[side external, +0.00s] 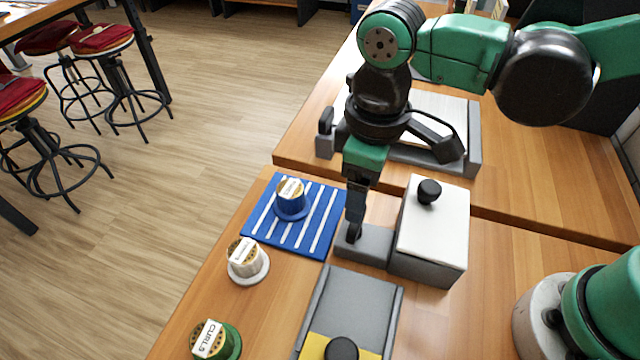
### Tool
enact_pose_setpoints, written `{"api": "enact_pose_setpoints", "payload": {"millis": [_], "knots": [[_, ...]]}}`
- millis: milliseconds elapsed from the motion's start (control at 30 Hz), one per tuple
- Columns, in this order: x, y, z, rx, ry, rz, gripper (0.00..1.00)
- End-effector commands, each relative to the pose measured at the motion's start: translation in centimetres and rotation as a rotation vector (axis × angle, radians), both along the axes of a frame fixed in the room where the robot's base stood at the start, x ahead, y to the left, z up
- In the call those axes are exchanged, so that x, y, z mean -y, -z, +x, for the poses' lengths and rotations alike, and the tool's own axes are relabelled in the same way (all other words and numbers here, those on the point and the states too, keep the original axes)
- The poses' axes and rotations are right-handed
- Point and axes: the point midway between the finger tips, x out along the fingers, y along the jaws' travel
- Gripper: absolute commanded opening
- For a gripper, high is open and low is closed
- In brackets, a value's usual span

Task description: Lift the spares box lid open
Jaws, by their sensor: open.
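A grey box with a white lid (434,222) and a black knob (429,190) stands right of the table's middle. I take it for the spares box, but no label shows. Its lid looks closed. A lower grey block (375,242) adjoins its left side. My gripper (355,232) points down over this block, left of the lid and apart from the knob. It is open, with nothing seen between its fingers. The fingertips overlap in this view, so whether they touch the block cannot be told.
A blue striped mat (268,230) bears a blue spool (291,197). A white spool (245,260) and a green spool (215,340) stand nearer the left edge. A grey-and-yellow tray (350,300) with a black knob (341,348) lies in front. A white-topped grey fixture (473,130) is behind.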

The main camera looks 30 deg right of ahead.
Motion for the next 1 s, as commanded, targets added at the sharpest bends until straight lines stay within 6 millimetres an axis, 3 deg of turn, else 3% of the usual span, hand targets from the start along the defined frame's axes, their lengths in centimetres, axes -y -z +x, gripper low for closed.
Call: {"api": "enact_pose_setpoints", "payload": {"millis": [33,200,400,833,1000], "knots": [[-0.7,0.5,-0.2,-0.018,-0.029,-0.013,0.69],[-0.4,3.4,-0.2,-0.013,-0.018,-0.009,0.69],[-0.4,5.3,-0.1,-0.012,-0.017,-0.008,0.69],[-0.4,5.8,-0.2,-0.011,-0.016,-0.007,0.68],[-0.4,4.6,-0.2,-0.011,-0.016,-0.007,0.68]]}}
